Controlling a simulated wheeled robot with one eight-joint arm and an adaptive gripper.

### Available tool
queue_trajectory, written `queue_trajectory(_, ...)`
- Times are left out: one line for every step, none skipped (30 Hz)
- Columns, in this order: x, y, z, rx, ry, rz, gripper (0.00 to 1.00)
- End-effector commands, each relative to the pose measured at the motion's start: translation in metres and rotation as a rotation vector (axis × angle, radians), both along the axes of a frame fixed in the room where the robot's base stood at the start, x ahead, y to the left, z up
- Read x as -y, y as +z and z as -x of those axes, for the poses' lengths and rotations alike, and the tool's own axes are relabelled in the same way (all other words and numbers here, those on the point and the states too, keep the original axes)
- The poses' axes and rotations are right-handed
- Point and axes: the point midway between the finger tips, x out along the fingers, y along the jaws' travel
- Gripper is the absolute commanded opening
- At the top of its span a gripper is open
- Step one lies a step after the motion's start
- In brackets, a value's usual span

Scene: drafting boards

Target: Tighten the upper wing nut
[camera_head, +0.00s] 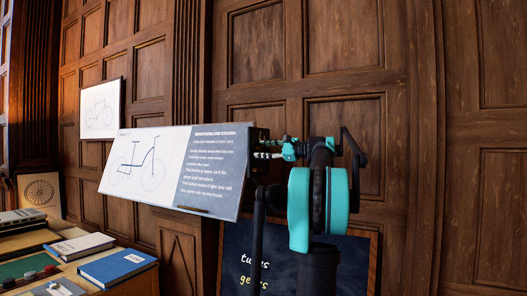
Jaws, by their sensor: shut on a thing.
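The drafting board (160,165) is tilted and carries a bicycle drawing on its left part and a grey text panel on its right. A dark bracket (258,134) stands at the board's right edge, on top of a dark post. My gripper (268,149) is at this bracket, coming from the right, with its fingers pointing left. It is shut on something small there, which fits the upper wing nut. The nut itself is too small and too covered by the fingers to make out. No lower wing nut can be told apart.
My teal and black arm covers the area right of the board. A dark chalkboard (290,270) with lettering stands behind it. A table at the lower left holds blue books (117,267). A framed bicycle drawing (102,108) hangs on the panelled wall (480,150).

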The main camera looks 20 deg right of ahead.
Motion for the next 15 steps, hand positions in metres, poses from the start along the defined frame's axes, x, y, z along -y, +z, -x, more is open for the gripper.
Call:
queue_trajectory(0.0004, -0.0009, 0.0001, -0.028, -0.001, -0.030, 0.17)
queue_trajectory(0.0004, -0.0009, 0.0001, -0.047, -0.001, -0.051, 0.17)
queue_trajectory(0.0004, -0.0010, 0.0002, -0.072, -0.001, -0.080, 0.17)
queue_trajectory(0.0004, -0.0010, 0.0002, -0.090, -0.001, -0.102, 0.17)
queue_trajectory(0.0004, -0.0011, 0.0001, -0.109, -0.001, -0.123, 0.17)
queue_trajectory(0.0004, -0.0011, 0.0001, -0.134, -0.001, -0.152, 0.17)
queue_trajectory(0.0004, -0.0011, 0.0001, -0.152, -0.001, -0.174, 0.17)
queue_trajectory(0.0004, -0.0011, 0.0002, -0.171, -0.001, -0.195, 0.17)
queue_trajectory(0.0004, -0.0011, 0.0002, -0.195, -0.001, -0.223, 0.17)
queue_trajectory(0.0004, -0.0011, 0.0002, -0.213, -0.001, -0.244, 0.17)
queue_trajectory(0.0004, -0.0011, 0.0002, -0.230, -0.001, -0.264, 0.17)
queue_trajectory(0.0004, -0.0011, 0.0002, -0.254, 0.000, -0.291, 0.17)
queue_trajectory(0.0004, -0.0011, 0.0002, -0.270, 0.000, -0.309, 0.17)
queue_trajectory(0.0004, -0.0011, 0.0002, -0.287, 0.000, -0.328, 0.17)
queue_trajectory(0.0003, -0.0012, 0.0002, -0.308, 0.000, -0.353, 0.17)
